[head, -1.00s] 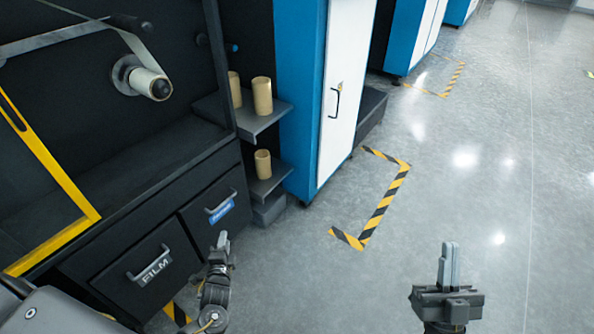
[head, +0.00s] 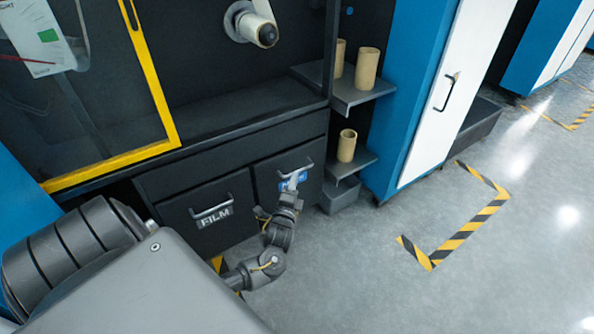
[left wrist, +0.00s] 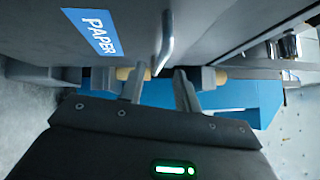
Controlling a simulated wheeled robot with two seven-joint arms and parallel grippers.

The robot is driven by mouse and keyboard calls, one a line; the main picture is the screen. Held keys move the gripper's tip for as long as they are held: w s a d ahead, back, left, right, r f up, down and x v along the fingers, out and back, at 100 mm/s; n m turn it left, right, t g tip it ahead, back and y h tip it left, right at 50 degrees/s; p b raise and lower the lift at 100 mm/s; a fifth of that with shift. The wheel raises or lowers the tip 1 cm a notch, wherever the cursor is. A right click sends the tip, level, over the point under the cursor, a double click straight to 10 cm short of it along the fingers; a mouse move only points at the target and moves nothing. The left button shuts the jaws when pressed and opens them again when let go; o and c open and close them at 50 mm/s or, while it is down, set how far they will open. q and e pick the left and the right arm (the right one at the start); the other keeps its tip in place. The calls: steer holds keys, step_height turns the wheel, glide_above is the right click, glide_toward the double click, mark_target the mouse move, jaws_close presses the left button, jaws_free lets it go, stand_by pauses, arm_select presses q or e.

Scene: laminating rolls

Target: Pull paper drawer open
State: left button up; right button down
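The paper drawer (head: 264,186) is a black drawer front with a grey bar handle (head: 300,169) and a blue label, right of the film drawer. It looks shut. In the left wrist view its blue PAPER label (left wrist: 95,32) is readable, and the bar handle (left wrist: 167,42) runs down toward the gap between my fingers. My left gripper (head: 293,180) is at the drawer front by the handle and partly covers the label. In the left wrist view its two fingers (left wrist: 158,80) are apart, with nothing clearly clamped. My right gripper is out of view.
The film drawer (head: 198,213) is beside it on the left, shut. Shelves with cardboard cores (head: 346,146) stand to the right, next to a blue and white cabinet (head: 434,100). The floor (head: 370,280) in front is clear, with yellow-black tape (head: 470,228).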

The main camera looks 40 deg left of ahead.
arm_select(q)
steer(key=shift+b+x, duration=0.7)
steer(key=shift+x, duration=1.8)
jaws_close()
